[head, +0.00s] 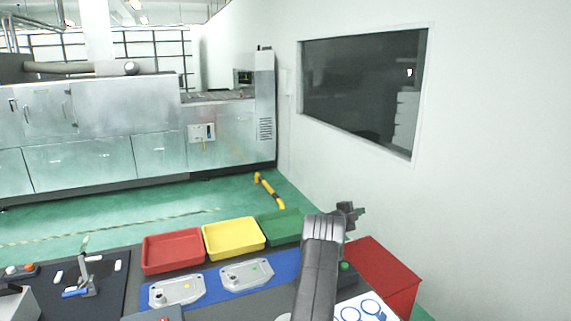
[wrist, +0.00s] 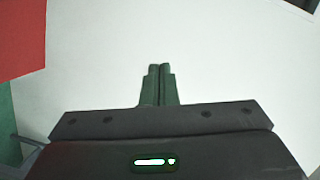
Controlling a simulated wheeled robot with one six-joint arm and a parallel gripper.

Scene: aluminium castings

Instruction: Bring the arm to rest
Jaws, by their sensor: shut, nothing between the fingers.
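My gripper (wrist: 158,70) points out over a plain pale surface in the wrist view. Its two fingers are together, with nothing between them. In the head view my arm rises at the right of the bench, and my gripper (head: 357,211) shows at its top, pointing right, above the red box. It is clear of the trays and castings.
Red (head: 173,251), yellow (head: 234,238) and green (head: 279,227) trays line the bench's back edge. Two castings (head: 177,291) (head: 246,273) lie on a blue mat (head: 212,285). A toggle clamp (head: 85,279) stands left. A red box (head: 385,277) is at the right, near the white wall (head: 480,180).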

